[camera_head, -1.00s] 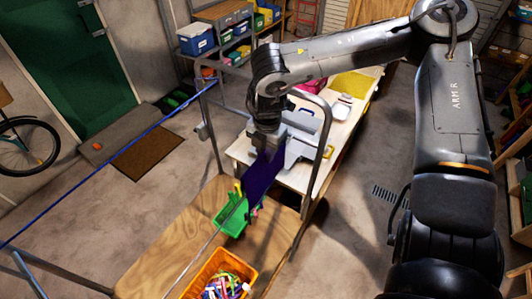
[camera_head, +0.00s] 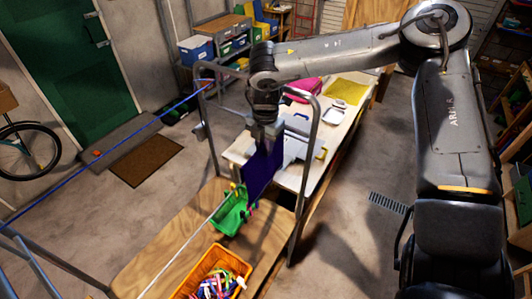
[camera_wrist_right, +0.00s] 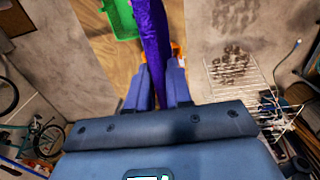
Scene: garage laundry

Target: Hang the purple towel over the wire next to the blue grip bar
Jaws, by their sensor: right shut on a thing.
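The purple towel (camera_head: 262,168) hangs down from my right gripper (camera_head: 267,136), which is shut on its upper end. In the right wrist view the towel (camera_wrist_right: 152,38) runs between the two fingers (camera_wrist_right: 155,88). A pale wire (camera_head: 188,244) slants across above the wooden table, and its far end shows close to the left side of the towel. Whether they touch I cannot tell. A blue bar or line (camera_head: 120,146) runs from the left edge up to a grey metal frame. My left gripper is not in view.
Below the towel are a green basket (camera_head: 229,216) and an orange basket (camera_head: 190,293) of colourful pegs, on a wooden table (camera_head: 150,268). A grey metal frame (camera_head: 309,165) stands close to the right of my gripper. A white-topped table (camera_head: 318,150) lies behind.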

